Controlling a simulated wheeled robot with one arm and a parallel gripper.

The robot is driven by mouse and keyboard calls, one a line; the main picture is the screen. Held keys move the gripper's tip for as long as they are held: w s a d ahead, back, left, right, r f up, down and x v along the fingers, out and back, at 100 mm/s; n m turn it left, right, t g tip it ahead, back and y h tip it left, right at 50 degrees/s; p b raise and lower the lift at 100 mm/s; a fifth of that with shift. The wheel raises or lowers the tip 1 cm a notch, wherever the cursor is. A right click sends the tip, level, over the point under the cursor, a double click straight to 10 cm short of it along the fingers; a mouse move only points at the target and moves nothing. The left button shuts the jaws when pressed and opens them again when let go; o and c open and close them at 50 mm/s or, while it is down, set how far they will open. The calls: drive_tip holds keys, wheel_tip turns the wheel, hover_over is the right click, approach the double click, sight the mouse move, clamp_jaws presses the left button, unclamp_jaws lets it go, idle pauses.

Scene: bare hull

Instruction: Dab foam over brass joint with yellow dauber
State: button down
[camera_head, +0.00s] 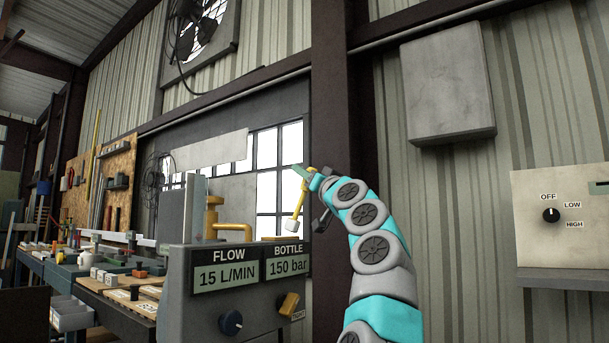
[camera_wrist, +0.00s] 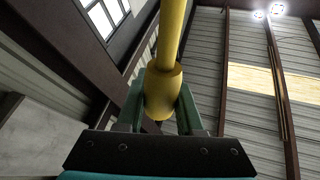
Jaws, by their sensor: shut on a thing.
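My gripper (camera_head: 309,175) is raised at the middle of the head view, to the right of the panel box. It is shut on the yellow dauber (camera_head: 301,203), which hangs down, slightly tilted, with a pale end (camera_head: 292,226) at the bottom. In the wrist view, the green fingers of my gripper (camera_wrist: 163,92) close on both sides of the thick yellow part of the dauber (camera_wrist: 172,40). A brass-coloured pipe (camera_head: 236,230) rises and bends behind the panel box, left of the dauber and apart from it in the picture. I cannot tell which part is the joint, nor see foam.
The grey panel box (camera_head: 240,295) carries FLOW and BOTTLE readouts, a dark knob (camera_head: 231,322) and a brass knob (camera_head: 288,304). A cluttered workbench (camera_head: 70,270) is at left. A dark post (camera_head: 340,80) stands behind my arm. A dial box (camera_head: 560,220) is at right.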

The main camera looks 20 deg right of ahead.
drive_tip(key=r+p, duration=0.2)
drive_tip(key=r, duration=0.3)
drive_tip(key=shift+s+d+r+p, duration=0.1)
drive_tip(key=shift+s+r+p, duration=0.15)
drive_tip(key=shift+p, duration=0.15)
drive_tip(key=shift+w, duration=0.25)
idle(0.4)
